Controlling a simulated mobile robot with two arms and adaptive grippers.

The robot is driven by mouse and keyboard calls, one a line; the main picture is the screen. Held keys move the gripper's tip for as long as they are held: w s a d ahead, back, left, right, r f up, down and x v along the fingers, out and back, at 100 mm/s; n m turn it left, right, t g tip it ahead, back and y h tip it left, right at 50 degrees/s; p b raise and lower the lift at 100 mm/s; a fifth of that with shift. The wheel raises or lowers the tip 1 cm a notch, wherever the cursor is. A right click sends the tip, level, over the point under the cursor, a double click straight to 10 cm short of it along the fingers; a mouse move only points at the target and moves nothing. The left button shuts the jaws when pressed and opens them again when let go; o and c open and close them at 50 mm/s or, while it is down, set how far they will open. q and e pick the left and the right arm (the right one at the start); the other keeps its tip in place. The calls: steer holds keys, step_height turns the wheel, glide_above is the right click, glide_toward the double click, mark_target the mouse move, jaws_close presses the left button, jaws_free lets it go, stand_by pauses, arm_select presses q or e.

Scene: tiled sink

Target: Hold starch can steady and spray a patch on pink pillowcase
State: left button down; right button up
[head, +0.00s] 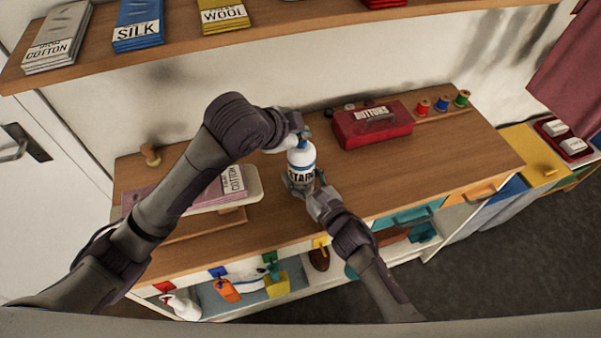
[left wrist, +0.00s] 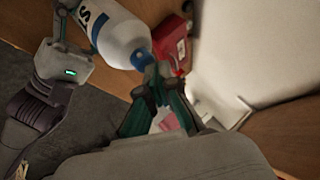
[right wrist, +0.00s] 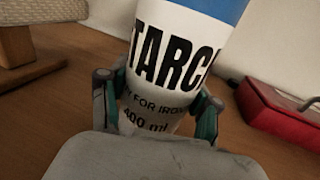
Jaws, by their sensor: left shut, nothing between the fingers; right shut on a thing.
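The starch can (head: 301,158) is white with a blue band and black lettering, and stands about upright over the wooden counter. My right gripper (head: 302,186) is shut around its lower body; the right wrist view shows the can (right wrist: 180,70) between both fingers. My left gripper (head: 297,138) is shut and empty at the can's top. In the left wrist view its closed fingertips (left wrist: 152,75) are at the can's blue nozzle end; whether they touch it I cannot tell. The pink pillowcase (head: 198,188) lies on the small ironing board (head: 250,190), partly hidden by my left arm.
A shelf (head: 283,30) with folded cloths runs above. Counter (head: 440,150) to the right is clear. Open cubbies with hanging items are below the front edge.

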arm_select(q)
steer(key=shift+f, duration=0.1)
stand_by(0.6)
steer(key=shift+f, duration=0.4)
steer(key=shift+r, duration=3.45)
steer(key=shift+r, duration=0.1)
